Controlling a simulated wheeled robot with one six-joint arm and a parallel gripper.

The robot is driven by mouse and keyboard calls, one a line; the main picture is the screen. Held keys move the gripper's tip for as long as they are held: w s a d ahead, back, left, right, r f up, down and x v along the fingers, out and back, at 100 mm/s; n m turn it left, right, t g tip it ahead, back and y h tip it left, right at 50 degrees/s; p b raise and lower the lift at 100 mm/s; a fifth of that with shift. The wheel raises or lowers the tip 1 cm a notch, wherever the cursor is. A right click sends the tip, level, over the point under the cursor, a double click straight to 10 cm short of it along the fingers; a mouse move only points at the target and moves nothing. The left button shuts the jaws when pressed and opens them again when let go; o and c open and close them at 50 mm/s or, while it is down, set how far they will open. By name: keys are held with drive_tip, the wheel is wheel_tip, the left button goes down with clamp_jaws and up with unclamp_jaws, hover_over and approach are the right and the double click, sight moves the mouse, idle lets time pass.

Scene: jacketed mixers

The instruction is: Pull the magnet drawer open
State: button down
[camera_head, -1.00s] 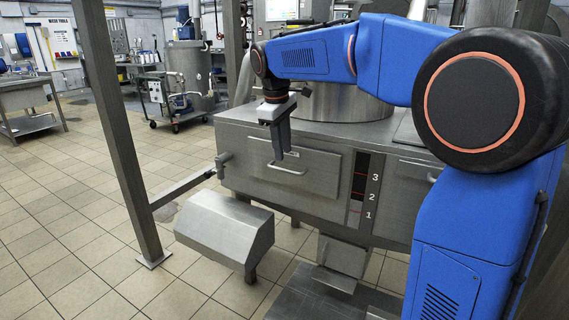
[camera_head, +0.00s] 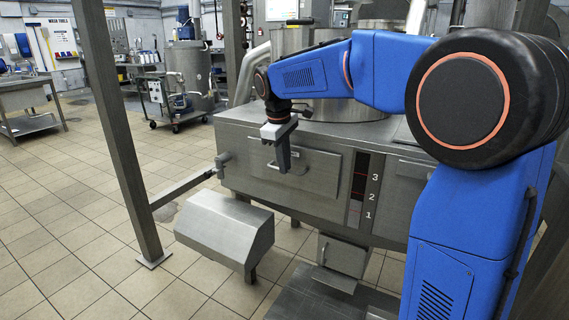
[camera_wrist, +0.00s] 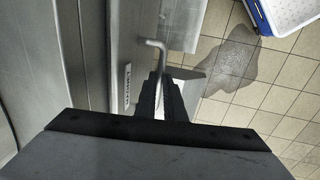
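The magnet drawer is a flat grey metal front (camera_head: 324,174) on the left side of the steel housing in the head view, and it looks closed. Its bent bar handle (camera_head: 301,172) sticks out from the front. In the wrist view the handle (camera_wrist: 154,44) runs down between my fingertips. My gripper (camera_head: 284,168) points down at the handle. In the wrist view my gripper (camera_wrist: 162,80) has its dark fingers close together, with the bar in the narrow gap. The part of the handle between the fingers is mostly hidden.
A label (camera_wrist: 127,86) is on the housing beside the handle. A grey sloped metal box (camera_head: 225,232) stands below and left of the drawer. A steel post (camera_head: 118,130) rises farther left. Numbers 1 to 3 mark a panel (camera_head: 358,190) right of the drawer. Tiled floor is open at left.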

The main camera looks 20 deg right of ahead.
drive_tip(key=s+a, duration=1.7)
drive_tip(key=shift+a, duration=0.1)
drive_tip(key=c, duration=1.8)
unclamp_jaws()
drive_tip(key=shift+c, duration=0.2)
wheel_tip(320, 180, up, 17)
drive_tip(key=s+a, duration=0.2)
drive_tip(key=shift+s+a, duration=0.2)
drive_tip(key=shift+s, duration=0.05)
